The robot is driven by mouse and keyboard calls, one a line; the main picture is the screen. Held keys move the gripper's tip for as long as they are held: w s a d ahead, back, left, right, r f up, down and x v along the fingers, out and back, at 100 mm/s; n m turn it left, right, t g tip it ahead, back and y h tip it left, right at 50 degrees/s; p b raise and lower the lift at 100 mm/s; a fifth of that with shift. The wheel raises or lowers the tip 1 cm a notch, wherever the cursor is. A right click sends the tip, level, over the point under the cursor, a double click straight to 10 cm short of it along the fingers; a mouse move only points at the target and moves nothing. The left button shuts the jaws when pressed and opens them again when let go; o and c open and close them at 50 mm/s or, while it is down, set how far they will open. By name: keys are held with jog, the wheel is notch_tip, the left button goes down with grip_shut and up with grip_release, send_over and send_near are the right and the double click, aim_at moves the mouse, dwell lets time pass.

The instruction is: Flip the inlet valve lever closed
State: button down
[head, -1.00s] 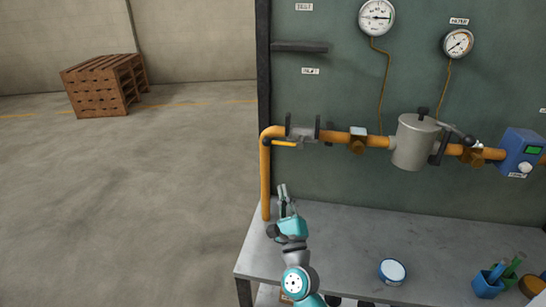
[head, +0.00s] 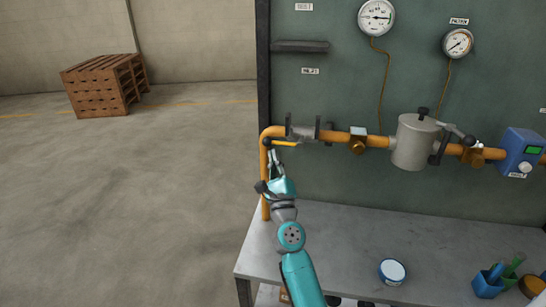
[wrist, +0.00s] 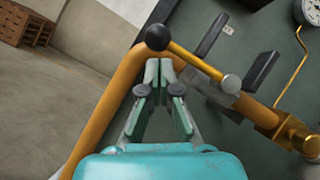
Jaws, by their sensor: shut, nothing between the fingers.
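The inlet valve lever is a yellow bar (head: 285,144) with a black ball at its left end, in front of the orange pipe near its elbow. It lies roughly along the horizontal pipe. In the wrist view the lever (wrist: 195,60) slants from the black ball down to the right towards a grey ball-like fitting. My gripper (head: 273,153) is shut and empty, just below the ball end. In the wrist view its fingertips (wrist: 159,64) are just below the black ball; I cannot tell whether they touch it.
The orange pipe (head: 265,185) runs down to the grey bench (head: 330,225) left of my gripper. Grey brackets (head: 302,132) stand behind the lever. A metal canister (head: 413,143) and a blue device (head: 520,152) sit farther right on the pipe. A round tin (head: 392,271) is on the bench.

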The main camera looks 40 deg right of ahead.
aim_at(270, 142)
jog(key=shift+w+a+r, duration=0.1)
jog(key=shift+w+r, duration=0.1)
jog(key=shift+r, duration=0.1)
jog(key=shift+w+r+h, duration=0.1)
jog(key=shift+h, duration=0.2)
dwell(0.3)
